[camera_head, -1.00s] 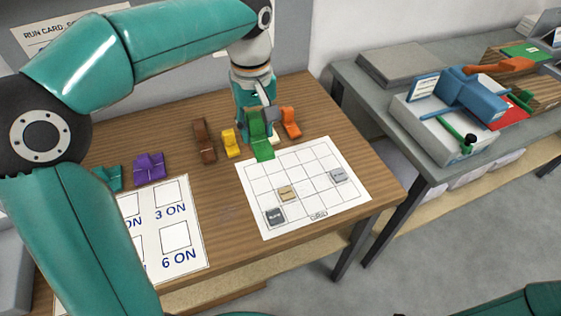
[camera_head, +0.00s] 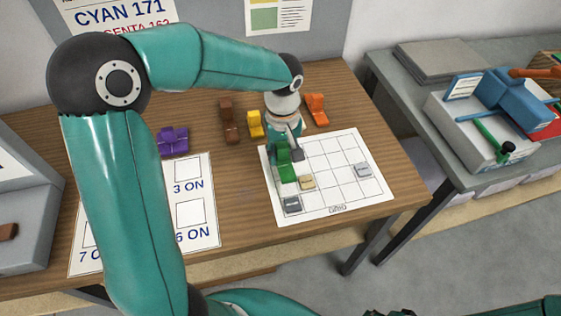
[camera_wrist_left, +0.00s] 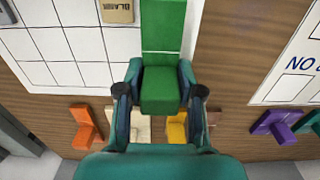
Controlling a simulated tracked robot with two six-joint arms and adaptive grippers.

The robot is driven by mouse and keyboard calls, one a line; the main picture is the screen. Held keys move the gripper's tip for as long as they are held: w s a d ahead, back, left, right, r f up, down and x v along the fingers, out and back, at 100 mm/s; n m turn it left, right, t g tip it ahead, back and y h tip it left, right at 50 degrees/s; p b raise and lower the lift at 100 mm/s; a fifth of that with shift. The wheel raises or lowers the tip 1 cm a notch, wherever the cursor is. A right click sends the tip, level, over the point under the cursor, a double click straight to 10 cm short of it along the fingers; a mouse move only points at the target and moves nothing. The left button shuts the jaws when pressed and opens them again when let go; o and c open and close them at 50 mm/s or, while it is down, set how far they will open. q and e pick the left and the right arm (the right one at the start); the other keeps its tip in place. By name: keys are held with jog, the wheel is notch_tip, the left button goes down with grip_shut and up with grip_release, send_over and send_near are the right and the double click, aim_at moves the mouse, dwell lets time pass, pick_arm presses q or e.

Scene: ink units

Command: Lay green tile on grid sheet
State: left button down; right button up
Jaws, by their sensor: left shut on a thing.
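The green tile (camera_head: 286,172) is a stepped block with an upright grip part and a flat part. My left gripper (camera_head: 286,150) is shut on its grip part and holds it over the left side of the white grid sheet (camera_head: 325,204). In the left wrist view the green tile (camera_wrist_left: 163,25) sits between both fingers, its flat part along the sheet's edge (camera_wrist_left: 110,75). I cannot tell whether it touches the sheet. A beige tile (camera_head: 307,182), a dark grey tile (camera_head: 292,204) and a light grey tile (camera_head: 363,170) lie on the sheet.
Brown (camera_head: 228,122), yellow (camera_head: 255,124), orange (camera_head: 316,110) and purple (camera_head: 173,141) blocks stand behind and left of the sheet. A numbered card (camera_head: 205,165) lies to the left. A grey side table (camera_head: 412,115) with a blue device (camera_head: 497,97) stands at right.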

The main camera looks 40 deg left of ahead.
aim_at(281, 146)
pick_arm(q)
jog(key=shift+f, duration=2.1)
jog(key=c, duration=0.7)
grip_release()
notch_tip(281, 146, up, 12)
jog(key=shift+r, duration=0.1)
jog(key=shift+s, duration=0.15)
